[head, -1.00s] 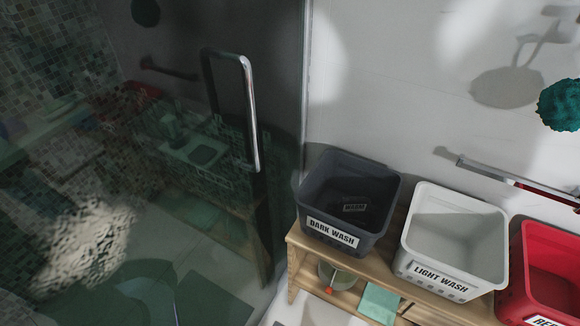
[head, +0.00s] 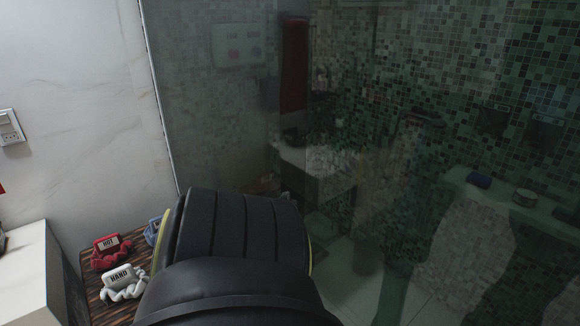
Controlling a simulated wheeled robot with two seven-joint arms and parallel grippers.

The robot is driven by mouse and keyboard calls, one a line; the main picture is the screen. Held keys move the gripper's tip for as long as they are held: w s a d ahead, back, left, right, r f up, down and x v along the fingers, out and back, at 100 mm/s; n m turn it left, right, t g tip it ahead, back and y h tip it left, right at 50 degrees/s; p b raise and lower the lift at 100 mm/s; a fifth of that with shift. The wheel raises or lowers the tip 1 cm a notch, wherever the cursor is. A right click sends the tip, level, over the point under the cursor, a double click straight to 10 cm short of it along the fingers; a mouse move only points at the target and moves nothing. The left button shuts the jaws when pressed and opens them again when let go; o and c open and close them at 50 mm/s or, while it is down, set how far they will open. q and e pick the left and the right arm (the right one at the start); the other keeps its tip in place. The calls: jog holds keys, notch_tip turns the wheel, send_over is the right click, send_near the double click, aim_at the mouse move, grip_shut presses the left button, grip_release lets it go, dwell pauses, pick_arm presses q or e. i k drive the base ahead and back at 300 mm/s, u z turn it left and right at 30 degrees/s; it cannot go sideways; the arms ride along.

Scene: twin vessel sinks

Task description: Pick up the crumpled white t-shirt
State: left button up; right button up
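No crumpled white t-shirt is visible in the head view. Neither of my grippers shows in it. A thick black ribbed part, which looks like a link of my own arm, fills the lower middle of the picture and hides what lies behind it.
A dark slatted wooden surface (head: 90,300) at lower left holds a red item marked HOT (head: 111,250), a white one marked HAND (head: 122,283) and a partly hidden blue one (head: 153,230). A white block-like unit (head: 22,275) stands left. A tall glass panel (head: 230,130) spans the middle.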

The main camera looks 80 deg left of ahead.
aim_at(125, 282)
jog(key=u, duration=3.9)
